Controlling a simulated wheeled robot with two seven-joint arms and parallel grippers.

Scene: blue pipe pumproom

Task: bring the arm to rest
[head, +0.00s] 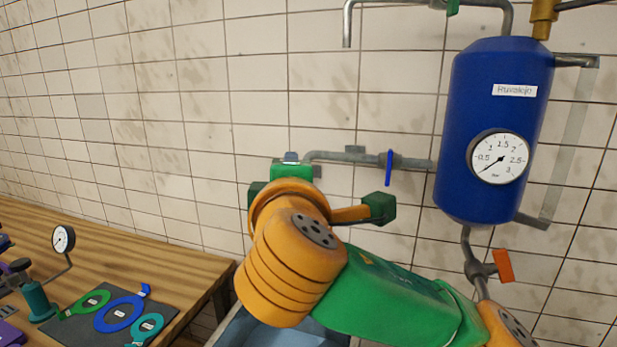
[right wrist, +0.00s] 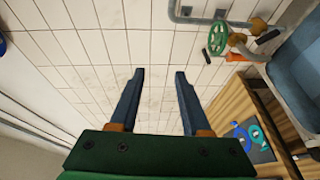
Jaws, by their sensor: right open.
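My right arm (head: 395,295) comes in from the lower right of the head view, green and orange, and bends in front of the tiled wall. Its fingers cannot be made out in that view. In the right wrist view my right gripper (right wrist: 159,76) is open, its two dark blue fingers apart. Nothing is between them; only wall tiles show behind. My left gripper is in neither view.
A blue tank (head: 490,120) with a pressure gauge (head: 499,157) hangs right of the arm. A pipe with a blue valve handle (head: 390,167) joins it. An orange handle (head: 503,266) is below. A wooden table (head: 120,250) with ring-shaped tags stands left. A green handwheel (right wrist: 217,40) shows in the wrist view.

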